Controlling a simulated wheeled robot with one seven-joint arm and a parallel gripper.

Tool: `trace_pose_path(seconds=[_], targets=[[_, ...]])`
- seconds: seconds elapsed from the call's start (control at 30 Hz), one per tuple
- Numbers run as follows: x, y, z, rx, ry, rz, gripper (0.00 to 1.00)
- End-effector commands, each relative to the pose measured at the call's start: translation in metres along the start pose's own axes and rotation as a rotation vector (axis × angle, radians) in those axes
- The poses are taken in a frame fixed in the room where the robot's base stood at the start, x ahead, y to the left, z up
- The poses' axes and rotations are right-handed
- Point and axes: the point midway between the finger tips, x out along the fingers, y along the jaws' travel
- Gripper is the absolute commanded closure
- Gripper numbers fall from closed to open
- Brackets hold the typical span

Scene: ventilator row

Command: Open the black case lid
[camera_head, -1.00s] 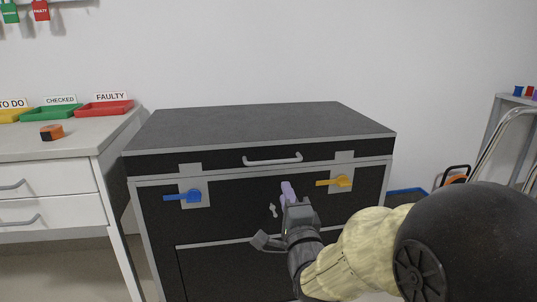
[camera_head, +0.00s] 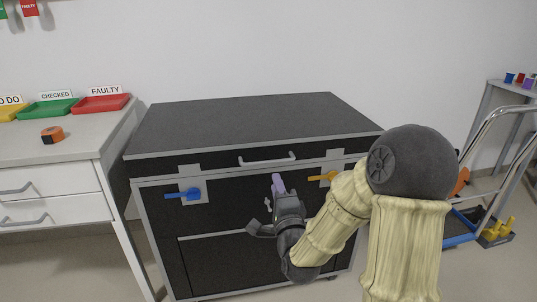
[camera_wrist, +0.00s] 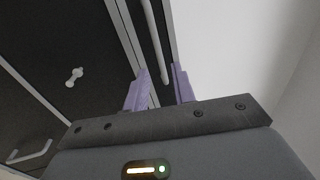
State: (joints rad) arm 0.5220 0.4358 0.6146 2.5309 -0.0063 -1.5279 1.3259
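The black case (camera_head: 245,215) with grey edges stands against the wall, its lid (camera_head: 250,120) closed flat. A grey bar handle (camera_head: 267,161) runs along the lid's front. A blue latch (camera_head: 184,195) is at the left and a yellow latch (camera_head: 325,177) at the right, both with levers lying sideways. My gripper (camera_head: 278,184) is in front of the case, just below the lid handle. In the wrist view, my gripper's two purple fingers (camera_wrist: 160,92) are apart with nothing between them. The lid handle (camera_wrist: 156,42) lies just ahead of the fingers, and contact cannot be told.
A white drawer cabinet (camera_head: 50,180) stands at the left, with an orange tape measure (camera_head: 52,135), a green tray (camera_head: 48,109) and a red tray (camera_head: 101,104) on top. A trolley with a blue base (camera_head: 458,232) stands at the right. The lid top is clear.

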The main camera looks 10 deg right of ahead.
Motion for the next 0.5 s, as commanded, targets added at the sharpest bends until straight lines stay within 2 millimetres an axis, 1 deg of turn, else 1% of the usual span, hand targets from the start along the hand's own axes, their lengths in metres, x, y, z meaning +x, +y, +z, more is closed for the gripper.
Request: trace_pose_path(seconds=[0.07, 0.5], targets=[[0.004, -0.004, 0.000, 0.001, 0.001, 0.002, 0.74], [0.013, -0.002, 0.002, -0.003, 0.002, 0.006, 0.74]])
